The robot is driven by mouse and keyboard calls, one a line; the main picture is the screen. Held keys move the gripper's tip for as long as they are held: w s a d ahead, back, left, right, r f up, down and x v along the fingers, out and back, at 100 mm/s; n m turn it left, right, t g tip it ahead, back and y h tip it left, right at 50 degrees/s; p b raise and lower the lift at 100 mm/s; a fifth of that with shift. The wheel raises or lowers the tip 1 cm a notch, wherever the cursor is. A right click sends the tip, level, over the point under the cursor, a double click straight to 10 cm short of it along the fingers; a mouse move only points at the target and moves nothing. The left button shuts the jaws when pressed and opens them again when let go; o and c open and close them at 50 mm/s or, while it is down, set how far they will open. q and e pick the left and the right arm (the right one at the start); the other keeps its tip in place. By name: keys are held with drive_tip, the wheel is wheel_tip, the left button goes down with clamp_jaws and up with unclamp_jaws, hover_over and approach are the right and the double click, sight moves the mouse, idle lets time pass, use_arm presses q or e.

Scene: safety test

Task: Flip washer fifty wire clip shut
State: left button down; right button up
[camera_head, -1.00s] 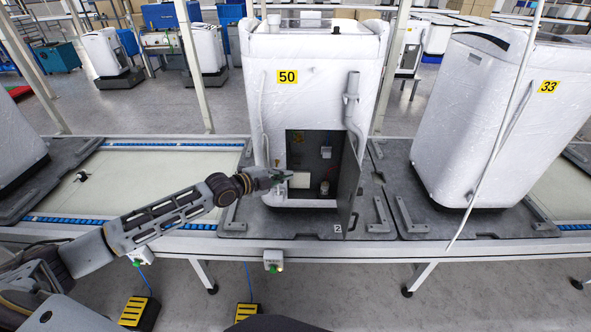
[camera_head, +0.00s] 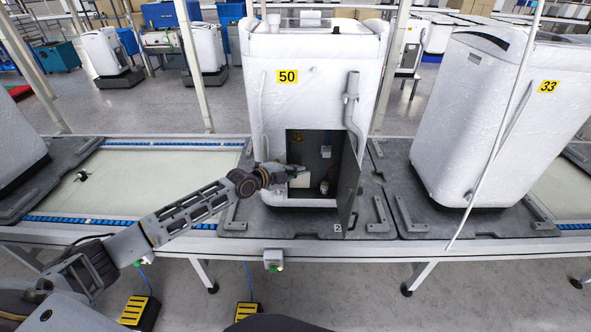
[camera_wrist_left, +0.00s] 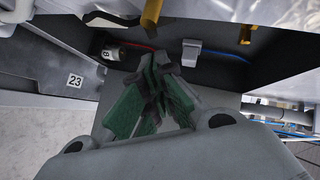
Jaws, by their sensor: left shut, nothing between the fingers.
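Washer fifty (camera_head: 312,95) is a white, film-wrapped machine with a yellow "50" label. Its low front opening shows a dark inside, and its door (camera_head: 347,185) stands open to the right. A small pale wire clip (camera_head: 326,151) sits on the back wall inside. In the left wrist view the clip (camera_wrist_left: 191,52) has a blue wire to its right and a red wire to its left; I cannot tell whether its flap is open. My left gripper (camera_head: 304,171), with green finger pads (camera_wrist_left: 155,85), is shut and empty at the opening, below and left of the clip.
A grey capped cylinder (camera_head: 324,187) sits low inside the opening. A grey drain hose (camera_head: 352,115) hangs at the machine's right front. Washer 33 (camera_head: 480,115) stands to the right on its own dark pallet. The conveyor on the left (camera_head: 140,180) is mostly bare.

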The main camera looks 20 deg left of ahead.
sight(297, 162)
use_arm(q)
drive_tip(key=shift+w+a+f, duration=0.15)
drive_tip(key=shift+w+f, duration=0.1)
drive_tip(key=shift+w, duration=0.25)
drive_tip(key=shift+w+a+f, duration=0.15)
drive_tip(key=shift+w+f, duration=0.1)
drive_tip(key=shift+w, duration=0.25)
drive_tip(key=shift+b, duration=0.35)
